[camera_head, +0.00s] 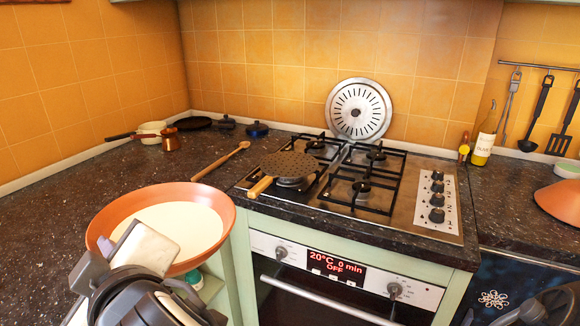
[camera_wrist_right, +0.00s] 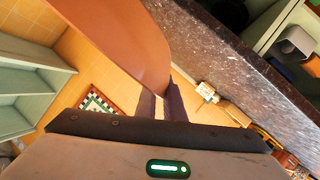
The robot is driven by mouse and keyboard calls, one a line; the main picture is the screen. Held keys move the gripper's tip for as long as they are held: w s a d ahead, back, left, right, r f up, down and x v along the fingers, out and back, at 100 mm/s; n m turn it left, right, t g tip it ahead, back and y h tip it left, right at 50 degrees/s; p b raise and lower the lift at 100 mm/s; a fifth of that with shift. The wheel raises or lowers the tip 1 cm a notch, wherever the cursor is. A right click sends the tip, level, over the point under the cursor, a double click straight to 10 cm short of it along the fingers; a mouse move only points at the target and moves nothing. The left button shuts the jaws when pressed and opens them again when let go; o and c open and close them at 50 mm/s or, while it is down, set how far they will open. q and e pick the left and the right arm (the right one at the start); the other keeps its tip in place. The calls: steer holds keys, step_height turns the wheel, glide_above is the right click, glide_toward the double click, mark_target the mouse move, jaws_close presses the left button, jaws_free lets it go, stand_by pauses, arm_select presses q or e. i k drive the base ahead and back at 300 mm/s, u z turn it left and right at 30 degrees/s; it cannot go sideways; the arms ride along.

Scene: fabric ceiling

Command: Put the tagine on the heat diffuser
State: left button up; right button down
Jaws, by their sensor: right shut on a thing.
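The tagine base (camera_head: 178,216) is a wide terracotta dish with a cream inside, in the head view at the lower left, by the counter's front edge left of the hob. My right gripper (camera_head: 118,247) is shut on its near-left rim. In the right wrist view the terracotta wall (camera_wrist_right: 130,45) runs into the jaws (camera_wrist_right: 162,105). The heat diffuser (camera_head: 289,165) is a dark perforated disc with a wooden handle, lying on the front-left burner with the handle toward the front left. The dish is apart from it. My left gripper cannot be made out.
A terracotta cone (camera_head: 562,200) stands at the right edge. A round slotted metal plate (camera_head: 358,110) leans on the back wall. A wooden spoon (camera_head: 221,161) lies left of the hob (camera_head: 420,225).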

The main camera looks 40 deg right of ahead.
mark_target(289, 163)
steer(key=z, duration=0.25)
steer(key=i, duration=0.9)
steer(key=z, duration=1.1)
steer(key=i, duration=0.5)
steer(key=z, duration=0.4)
